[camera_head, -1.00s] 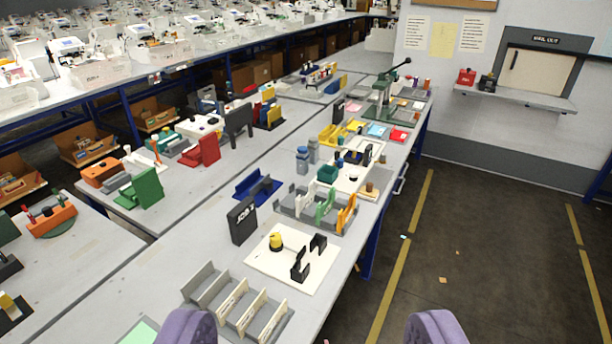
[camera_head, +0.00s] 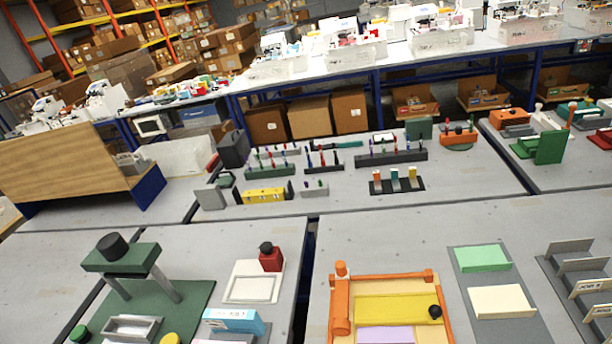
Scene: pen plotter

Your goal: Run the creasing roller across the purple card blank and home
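An orange frame (camera_head: 431,280) lies on the near bench at the bottom of the picture, cut off by the lower edge. A thick orange bar with a rounded knob (camera_head: 340,300) runs along its left side; it may be the creasing roller, but I cannot be sure. A yellow plate (camera_head: 392,309) lies across the inside of the frame, with a small black knob (camera_head: 435,312) at its right end. A purple card blank (camera_head: 385,335) shows below the yellow plate, partly cut off. My gripper is out of view.
Right of the frame, a grey tray holds a green card (camera_head: 482,258) and a cream card (camera_head: 501,301), beside a grey slotted rack (camera_head: 580,275). Left, across a bench gap, stands a dark green press (camera_head: 120,260). Bare bench lies behind the orange frame.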

